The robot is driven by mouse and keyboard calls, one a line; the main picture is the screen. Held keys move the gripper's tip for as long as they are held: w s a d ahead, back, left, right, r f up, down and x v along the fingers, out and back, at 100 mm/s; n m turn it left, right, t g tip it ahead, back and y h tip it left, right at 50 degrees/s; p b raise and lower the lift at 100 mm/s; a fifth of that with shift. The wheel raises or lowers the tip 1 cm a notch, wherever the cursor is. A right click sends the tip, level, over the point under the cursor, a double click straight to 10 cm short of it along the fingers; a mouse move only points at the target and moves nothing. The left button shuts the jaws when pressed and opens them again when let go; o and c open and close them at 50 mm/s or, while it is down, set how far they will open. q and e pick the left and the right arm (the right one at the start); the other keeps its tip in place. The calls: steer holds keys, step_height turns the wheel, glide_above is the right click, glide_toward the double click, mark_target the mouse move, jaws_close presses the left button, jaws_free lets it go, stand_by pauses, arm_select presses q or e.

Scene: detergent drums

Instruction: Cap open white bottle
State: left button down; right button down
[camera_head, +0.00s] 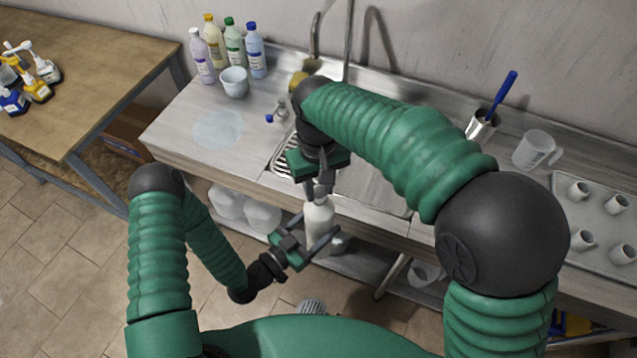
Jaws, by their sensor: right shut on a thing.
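The white bottle (319,219) is upright in front of the counter's front edge, clear of the counter top. My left gripper (307,233) is shut on its body, with one finger on each side. My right gripper (319,184) comes down from above, its fingers pointing at the bottle's top. It is shut on a small pale piece, which looks like the cap (320,191), at or just above the bottle's neck. The fingers partly hide the neck, so I cannot tell whether the cap touches it or is seated.
The steel counter (190,125) holds several coloured bottles (233,42), a white tub (234,82), a metal cup with a blue-handled tool (481,125), a clear jug (535,149) and a tray of white cups (590,195). White jugs (262,216) stand below. A wooden table (95,60) is at left.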

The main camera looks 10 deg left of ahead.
steer(key=shift+f, duration=0.2)
steer(key=c, duration=1.1)
jaws_free()
steer(key=shift+r, duration=2.25)
